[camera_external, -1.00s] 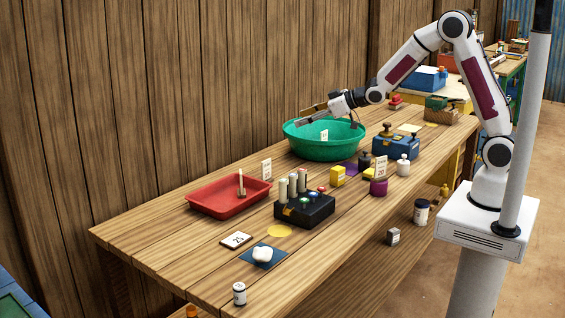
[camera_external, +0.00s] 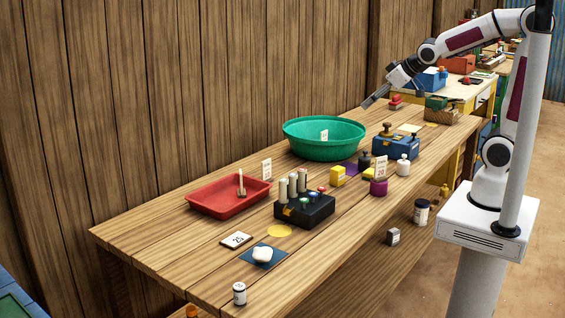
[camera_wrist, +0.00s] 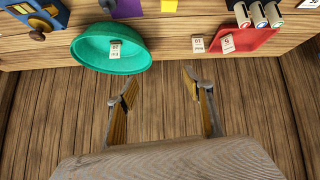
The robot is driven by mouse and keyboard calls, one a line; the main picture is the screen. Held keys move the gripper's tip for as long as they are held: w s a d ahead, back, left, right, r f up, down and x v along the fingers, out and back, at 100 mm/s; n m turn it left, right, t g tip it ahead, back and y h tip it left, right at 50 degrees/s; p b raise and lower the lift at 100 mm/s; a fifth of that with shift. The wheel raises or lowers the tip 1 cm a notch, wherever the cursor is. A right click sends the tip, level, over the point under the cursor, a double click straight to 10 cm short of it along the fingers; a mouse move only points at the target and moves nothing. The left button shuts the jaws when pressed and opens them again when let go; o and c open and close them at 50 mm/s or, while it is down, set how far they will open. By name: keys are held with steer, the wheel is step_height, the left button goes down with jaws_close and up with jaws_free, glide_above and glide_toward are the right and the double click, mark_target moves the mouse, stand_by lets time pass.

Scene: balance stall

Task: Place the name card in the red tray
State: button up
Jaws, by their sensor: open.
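The red tray (camera_external: 222,207) lies on the left part of the table against the wall side. A small pale card (camera_wrist: 228,43) stands in it, seen edge-on in the external view. The green bowl (camera_external: 311,151) holds a small white card (camera_external: 324,135), which also shows in the wrist view (camera_wrist: 115,48). Another card (camera_external: 266,169) stands just behind the tray's right end. I cannot tell which one is the name card. My gripper (camera_external: 392,99) is open and empty, high and to the right of the bowl; its fingers (camera_wrist: 162,80) show apart.
A black block with several cylinders (camera_external: 304,211) stands right of the tray. A flat card marked 25 (camera_external: 236,240) and a blue square with a white lump (camera_external: 263,254) lie in front. A blue box (camera_external: 396,147) stands right of the bowl. The wood wall borders the table's back.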

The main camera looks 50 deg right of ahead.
steer(key=s+f+m+g, duration=0.1)
steer(key=s+f+g, duration=0.1)
steer(key=s, duration=2)
steer(key=shift+s+d+f+m+g, duration=0.15)
steer(key=shift+s+m+g, duration=0.2)
steer(key=shift+g, duration=0.45)
